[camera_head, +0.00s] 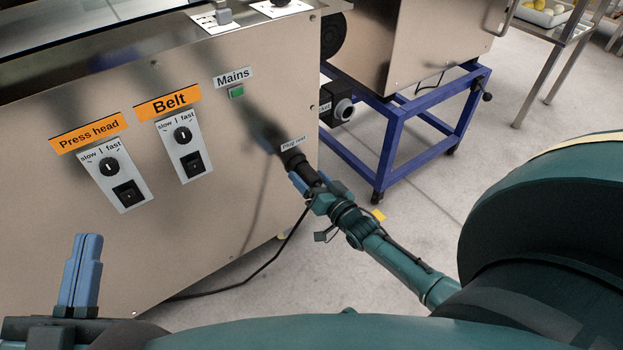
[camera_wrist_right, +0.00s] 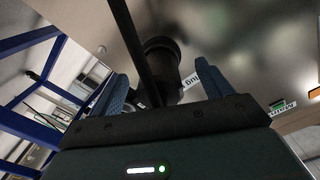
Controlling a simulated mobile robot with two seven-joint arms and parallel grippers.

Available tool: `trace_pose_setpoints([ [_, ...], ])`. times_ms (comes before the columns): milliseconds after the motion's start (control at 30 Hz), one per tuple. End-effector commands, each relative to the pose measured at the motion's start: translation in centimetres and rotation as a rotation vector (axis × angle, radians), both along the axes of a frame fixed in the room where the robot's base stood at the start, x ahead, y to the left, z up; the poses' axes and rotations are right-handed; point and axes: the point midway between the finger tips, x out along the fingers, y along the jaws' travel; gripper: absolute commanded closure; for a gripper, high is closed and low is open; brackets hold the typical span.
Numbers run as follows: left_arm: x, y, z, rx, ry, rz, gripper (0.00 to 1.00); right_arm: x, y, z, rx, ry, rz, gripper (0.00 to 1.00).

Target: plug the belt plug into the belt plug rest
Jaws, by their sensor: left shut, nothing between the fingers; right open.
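The black belt plug (camera_head: 296,161) is at the side edge of the steel machine, just under the "plug rest" label (camera_head: 293,144). It points into the black rest there, and the rest itself is mostly hidden behind it. My right gripper (camera_head: 315,184) is open at the plug's rear end. In the right wrist view, the plug (camera_wrist_right: 161,58) stands ahead of the parted blue fingers, with its dark cable (camera_wrist_right: 134,42) crossing in front. I cannot tell how deep the plug sits. My left gripper (camera_head: 82,270) is shut and empty at the lower left.
The steel panel carries the Press head switch (camera_head: 129,194), Belt switch (camera_head: 193,164) and green Mains light (camera_head: 237,92). A black socket (camera_head: 343,110) is on the neighbouring machine. A blue frame (camera_head: 392,140) stands behind. A black cable (camera_head: 270,262) runs low along the machine.

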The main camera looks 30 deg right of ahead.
Motion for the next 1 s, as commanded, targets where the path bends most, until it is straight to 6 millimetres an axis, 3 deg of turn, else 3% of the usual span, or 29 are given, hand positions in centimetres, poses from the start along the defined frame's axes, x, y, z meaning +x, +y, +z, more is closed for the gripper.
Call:
trace_pose_setpoints([
  [1000,0.0,0.0,1.5,0.001,0.001,-0.001,1.00,-2.6,-0.2,0.1,0.000,0.000,0.000,0.22],
])
